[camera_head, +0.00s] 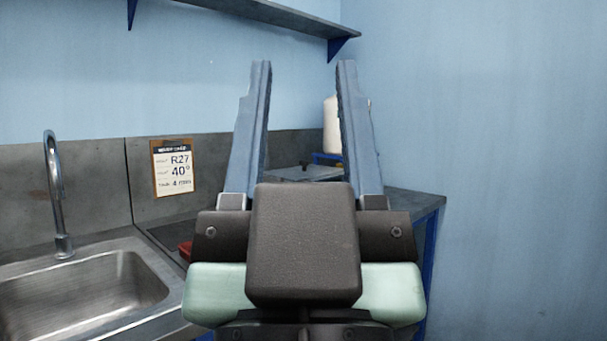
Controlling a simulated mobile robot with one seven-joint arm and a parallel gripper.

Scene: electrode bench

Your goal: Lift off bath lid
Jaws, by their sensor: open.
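My gripper (303,68) fills the middle of the view, pointing up and forward. Its two long blue-grey fingers stand wide apart with nothing between them. Beyond and between the fingers, a flat grey lid (288,174) with a small dark knob (304,165) shows on the bench at the back. It looks like the bath lid, but its lower part and the bath are hidden behind my gripper. The fingers are apart from it.
A steel sink (95,290) with a tall tap (56,195) is at left. A card (172,167) leans on the splashback. A white container (331,125) and blue part (325,157) stand behind the right finger. A red object (186,250) is partly hidden. A shelf (270,12) hangs above.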

